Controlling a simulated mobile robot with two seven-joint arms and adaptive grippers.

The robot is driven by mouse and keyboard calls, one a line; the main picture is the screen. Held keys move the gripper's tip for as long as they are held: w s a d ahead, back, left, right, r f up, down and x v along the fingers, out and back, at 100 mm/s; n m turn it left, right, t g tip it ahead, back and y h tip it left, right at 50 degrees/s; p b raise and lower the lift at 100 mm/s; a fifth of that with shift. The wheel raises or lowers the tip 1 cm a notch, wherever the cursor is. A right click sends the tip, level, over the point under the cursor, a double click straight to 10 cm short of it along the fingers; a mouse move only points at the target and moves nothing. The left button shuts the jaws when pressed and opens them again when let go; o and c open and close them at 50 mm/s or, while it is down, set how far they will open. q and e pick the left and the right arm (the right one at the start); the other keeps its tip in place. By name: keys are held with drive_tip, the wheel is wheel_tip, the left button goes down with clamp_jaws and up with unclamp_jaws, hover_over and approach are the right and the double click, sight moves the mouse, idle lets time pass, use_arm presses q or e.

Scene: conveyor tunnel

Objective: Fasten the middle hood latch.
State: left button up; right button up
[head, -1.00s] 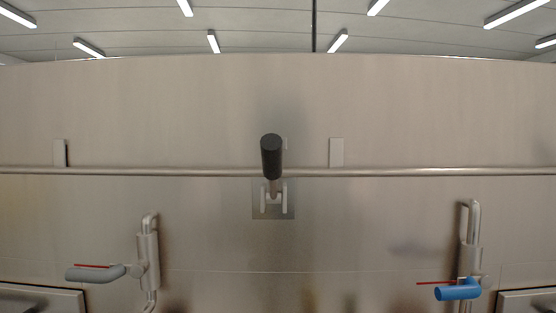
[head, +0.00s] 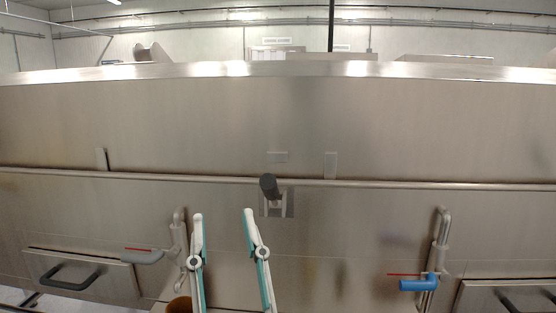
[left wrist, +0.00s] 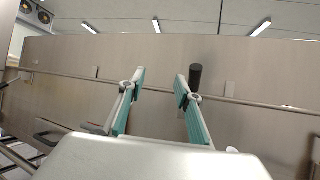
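The middle hood latch has a black cylindrical grip (head: 269,185) that sticks out toward me from a small bracket plate (head: 288,205) below the rail. The black grip also shows in the left wrist view (left wrist: 195,76), just right of the right finger's tip. My left gripper (head: 223,212) is open and empty, its two teal-lined fingers pointing up. In the head view it is left of and slightly below the grip, apparently not touching it. My right gripper is not in view.
A long horizontal rail (head: 400,184) crosses the steel wall. A grey lever (head: 145,257) is at left and a blue lever (head: 418,284) at right, each beside a vertical pipe fitting. Panels with dark handles (head: 70,277) sit at the lower corners.

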sight(271, 194)
use_arm(q)
drive_tip(key=w+d+h+p, duration=0.1)
drive_tip(key=w+d+h, duration=0.1)
drive_tip(key=d+h, duration=0.35)
drive_tip(key=shift+g+y, duration=0.4)
drive_tip(key=shift+y, duration=0.05)
drive_tip(key=p+x, duration=0.1)
drive_tip(key=x, duration=0.6)
drive_tip(key=shift+w+r, duration=0.15)
drive_tip(key=shift+r, duration=0.15)
drive_tip(key=shift+d, duration=0.1)
clamp_jaws()
